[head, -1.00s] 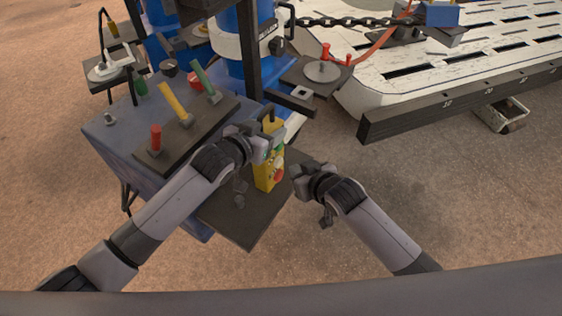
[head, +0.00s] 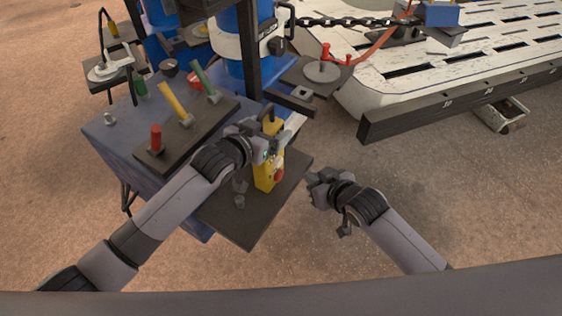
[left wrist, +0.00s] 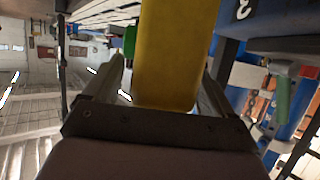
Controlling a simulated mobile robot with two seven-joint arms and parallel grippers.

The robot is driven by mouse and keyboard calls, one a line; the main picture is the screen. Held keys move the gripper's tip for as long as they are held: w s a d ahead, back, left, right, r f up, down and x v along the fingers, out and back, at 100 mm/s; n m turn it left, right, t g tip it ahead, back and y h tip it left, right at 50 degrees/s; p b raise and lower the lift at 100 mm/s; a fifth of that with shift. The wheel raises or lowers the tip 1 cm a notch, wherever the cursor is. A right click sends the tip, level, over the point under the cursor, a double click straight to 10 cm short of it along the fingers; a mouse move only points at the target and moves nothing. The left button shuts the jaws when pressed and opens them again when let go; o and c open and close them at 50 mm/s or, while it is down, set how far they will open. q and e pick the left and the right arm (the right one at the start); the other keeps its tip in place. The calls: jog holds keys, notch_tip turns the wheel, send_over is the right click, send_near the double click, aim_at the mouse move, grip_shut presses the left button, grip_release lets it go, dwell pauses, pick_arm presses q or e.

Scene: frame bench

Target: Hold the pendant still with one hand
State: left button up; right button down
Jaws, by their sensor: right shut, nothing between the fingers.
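The pendant (head: 268,170) is a yellow box with a red button and a dark hook-like handle on top. It stands upright on a dark plate. My left gripper (head: 274,142) is at its upper part. In the left wrist view, the left fingers (left wrist: 162,75) lie on either side of the yellow pendant body (left wrist: 172,60). A green part shows near the left finger. A gap shows on that side, and I cannot tell whether both fingers touch the pendant. My right gripper (head: 318,180) is shut and empty, to the right of the pendant and apart from it.
The dark plate (head: 240,225) juts from a blue-grey bench (head: 110,140). Behind the left arm is a panel with red (head: 156,137), yellow (head: 173,100) and green (head: 203,78) levers. A dark post and a disc plate stand behind the pendant. Open floor lies right.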

pick_arm(q)
jog(key=v, duration=1.2)
dwell(0.3)
jog(key=s+a+f+n+g+y, duration=0.1)
jog(key=s+a+f+n+y, duration=0.4)
jog(key=s+a+f, duration=0.95)
pick_arm(e)
jog(key=s+d+f+m+h, duration=0.15)
jog(key=s+d, duration=0.25)
jog(key=s, duration=0.5)
jog(key=s+d+m, duration=0.2)
jog(key=s+d, duration=0.2)
jog(key=s, duration=0.5)
pick_arm(q)
notch_tip(320, 180, up, 11)
jog(key=s+p, duration=0.3)
jog(key=p, duration=1.1)
jog(key=shift+m, duration=0.3)
pick_arm(e)
notch_tip(320, 180, up, 12)
jog(key=d, duration=0.1)
jog(key=shift+s+d+f+n+t+h, duration=0.2)
jog(key=shift+s+d+n+t+h, duration=0.15)
jog(key=shift+s+h, duration=0.1)
pick_arm(q)
jog(key=shift+o, duration=0.4)
jog(key=shift+d+f, duration=0.15)
jog(key=shift+d, duration=0.05)
